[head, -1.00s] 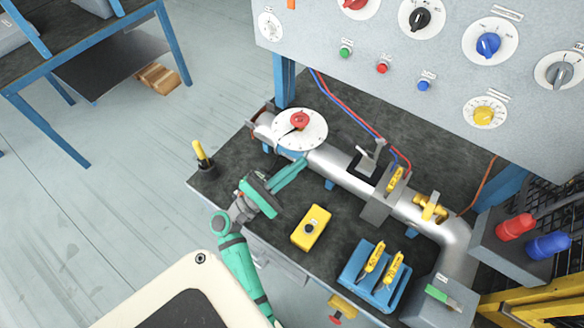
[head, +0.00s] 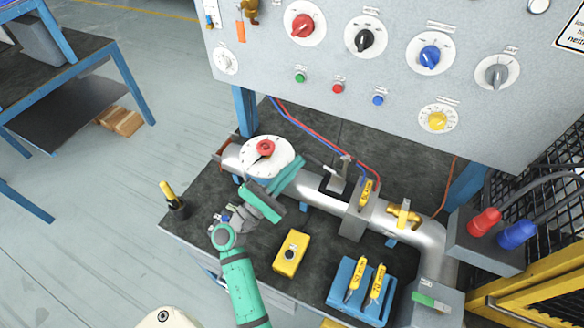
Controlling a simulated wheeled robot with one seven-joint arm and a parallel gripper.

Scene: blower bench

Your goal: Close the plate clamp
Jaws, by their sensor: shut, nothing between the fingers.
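The plate clamp (head: 343,168) is a small grey metal toggle clamp on the pipe (head: 312,187), beside the dark slot left of a grey flange block. A thin bar reaches from it up and left; whether the clamp is open or closed is hard to tell at this size. A yellow-tagged plate (head: 366,192) stands upright at the flange just right of it. My gripper (head: 298,166), with teal fingers, is shut and empty over the pipe, left of the clamp and apart from its body. The fingers point up and right.
A white dial with a red knob (head: 265,149) sits on the pipe close left of my gripper. A yellow button box (head: 291,254) and a blue rack (head: 344,285) with yellow-tagged plates stand in front. A brass valve (head: 404,213) is right. The control panel (head: 300,75) overhangs behind.

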